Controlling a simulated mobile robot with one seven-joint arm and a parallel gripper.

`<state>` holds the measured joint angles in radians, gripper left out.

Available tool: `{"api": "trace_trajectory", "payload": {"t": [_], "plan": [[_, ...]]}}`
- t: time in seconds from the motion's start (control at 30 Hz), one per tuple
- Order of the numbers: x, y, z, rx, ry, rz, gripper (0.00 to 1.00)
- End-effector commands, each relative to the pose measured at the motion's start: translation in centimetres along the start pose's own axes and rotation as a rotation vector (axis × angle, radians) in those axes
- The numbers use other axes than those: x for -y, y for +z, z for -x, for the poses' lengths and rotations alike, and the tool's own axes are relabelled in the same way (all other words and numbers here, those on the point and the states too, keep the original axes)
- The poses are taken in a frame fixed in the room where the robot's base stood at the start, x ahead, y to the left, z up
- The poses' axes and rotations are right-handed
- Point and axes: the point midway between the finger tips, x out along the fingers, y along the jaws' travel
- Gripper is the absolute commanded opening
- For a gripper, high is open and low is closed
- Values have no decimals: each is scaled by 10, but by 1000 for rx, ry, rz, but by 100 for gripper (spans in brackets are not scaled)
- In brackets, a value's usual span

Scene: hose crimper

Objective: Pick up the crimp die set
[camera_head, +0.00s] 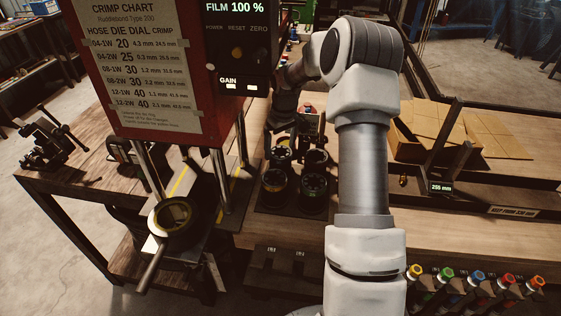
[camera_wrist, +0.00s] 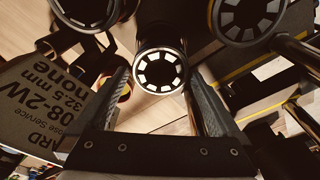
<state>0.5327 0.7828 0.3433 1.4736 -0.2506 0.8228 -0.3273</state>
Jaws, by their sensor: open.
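Several black round crimp die sets stand grouped on a dark stand, with a front-left one (camera_head: 274,180), a front-right one (camera_head: 313,185), a back-left one (camera_head: 281,157) and a back-right one (camera_head: 315,158). In the wrist view, one die set (camera_wrist: 160,72) with a segmented ring face shows between the finger ends of my gripper (camera_wrist: 158,92). Parts of other die sets show at the top left (camera_wrist: 84,12) and top right (camera_wrist: 248,18). My gripper is open and holds nothing. In the head view it is dark and partly hidden near the back dies.
The red crimper (camera_head: 150,100) with its chart stands left of the dies. A printed tag (camera_wrist: 45,105) reading 08-2W lies left in the wrist view. Colour-capped fittings (camera_head: 447,275) line the front right.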

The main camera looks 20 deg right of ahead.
Motion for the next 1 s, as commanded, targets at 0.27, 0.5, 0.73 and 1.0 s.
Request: {"api": "trace_trajectory", "payload": {"t": [0.27, 0.5, 0.73, 1.0], "plan": [[1, 2, -21, 2, -2, -2, 100], [1, 5, -54, 1, -1, -1, 100], [0, 5, -62, -2, 1, -1, 100], [0, 5, -62, -1, 1, -1, 71]]}}
